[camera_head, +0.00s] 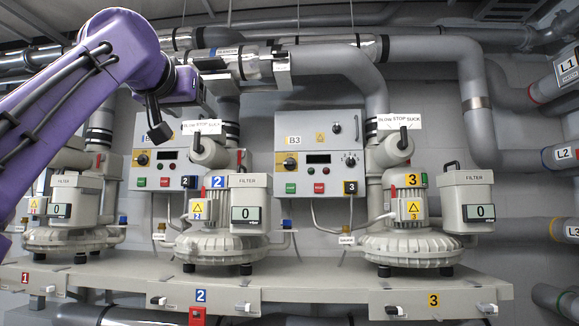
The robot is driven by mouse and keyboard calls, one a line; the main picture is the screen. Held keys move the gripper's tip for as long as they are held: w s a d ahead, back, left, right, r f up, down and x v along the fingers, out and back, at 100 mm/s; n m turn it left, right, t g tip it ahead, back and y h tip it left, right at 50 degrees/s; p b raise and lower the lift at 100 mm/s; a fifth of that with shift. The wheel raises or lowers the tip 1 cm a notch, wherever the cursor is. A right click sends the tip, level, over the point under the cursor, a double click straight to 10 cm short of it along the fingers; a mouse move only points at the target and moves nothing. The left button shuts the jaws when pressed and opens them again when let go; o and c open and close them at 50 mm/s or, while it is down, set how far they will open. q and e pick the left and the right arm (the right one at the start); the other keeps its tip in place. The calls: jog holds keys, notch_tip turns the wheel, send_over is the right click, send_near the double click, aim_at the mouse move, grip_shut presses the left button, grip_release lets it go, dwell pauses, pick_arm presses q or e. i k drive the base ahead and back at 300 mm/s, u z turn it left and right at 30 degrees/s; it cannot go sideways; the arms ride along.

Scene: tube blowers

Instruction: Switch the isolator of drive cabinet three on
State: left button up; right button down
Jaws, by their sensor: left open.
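Drive cabinet three (320,124) is the grey wall box marked B3 with a dark 3 label, right of centre. On its front left is a black rotary knob on a yellow plate (292,162), which looks like the isolator; its exact handle angle is too small to read. My left arm comes in purple from the upper left. My left gripper (283,68) is open, above and left of the cabinet's top edge, apart from the knob. Nothing shows between its jaws. My right gripper is not in view.
The cabinet also has a dark display (318,159), green and red push buttons and a selector knob (350,160). Blower two (209,240) and blower three (407,244) stand on the bench in front. Large grey pipes (420,50) run above and right.

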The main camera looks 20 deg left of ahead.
aim_at(290, 164)
jog(key=i, duration=1.75)
